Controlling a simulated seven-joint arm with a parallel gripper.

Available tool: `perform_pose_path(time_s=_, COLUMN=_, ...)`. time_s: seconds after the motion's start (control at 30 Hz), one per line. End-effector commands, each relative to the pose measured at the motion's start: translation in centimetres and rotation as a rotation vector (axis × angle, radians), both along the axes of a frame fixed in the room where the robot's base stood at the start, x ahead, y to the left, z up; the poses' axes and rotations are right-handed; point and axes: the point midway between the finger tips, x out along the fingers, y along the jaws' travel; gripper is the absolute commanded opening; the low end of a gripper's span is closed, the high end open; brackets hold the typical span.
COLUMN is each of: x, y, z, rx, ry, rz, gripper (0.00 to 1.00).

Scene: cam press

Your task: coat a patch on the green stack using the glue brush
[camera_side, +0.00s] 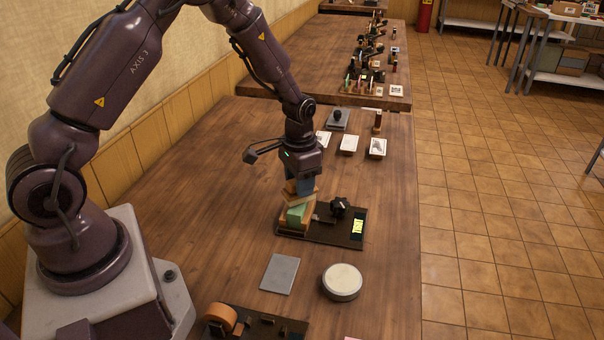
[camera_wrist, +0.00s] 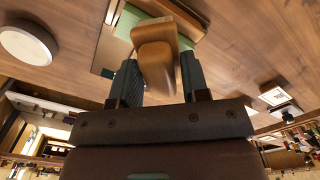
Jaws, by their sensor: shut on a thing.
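My gripper (camera_side: 302,187) is shut on the glue brush, whose wooden handle (camera_wrist: 157,55) stands between the two fingers in the wrist view. In the side view my gripper points down right over the green stack (camera_side: 296,214). The brush's lower end is at the top of the stack, and I cannot tell whether it touches. The stack sits at the left end of the cam press's dark base (camera_side: 335,238), against wooden parts. The press's black cam (camera_side: 340,207) is just right of the stack. In the wrist view, part of the green surface (camera_wrist: 125,24) shows behind the brush.
A grey plate (camera_side: 280,273) and a round pale-topped disc (camera_side: 342,282) lie in front of the press. A tape roll (camera_side: 221,317) on a dark stand is at the front edge. Cards (camera_side: 349,145) and a wooden block (camera_side: 378,121) are behind. The table's left side is clear.

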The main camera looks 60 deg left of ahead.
Motion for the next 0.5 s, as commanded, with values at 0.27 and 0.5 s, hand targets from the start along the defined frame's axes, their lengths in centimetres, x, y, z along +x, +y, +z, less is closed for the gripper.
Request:
perform_pose_path(time_s=0.27, x=-1.8, y=-1.9, z=0.0, rx=0.0, ry=0.0, rz=-0.002, gripper=0.23)
perform_pose_path(time_s=0.5, x=-3.3, y=-3.4, z=0.0, rx=0.0, ry=-0.001, rz=-0.003, gripper=0.23)
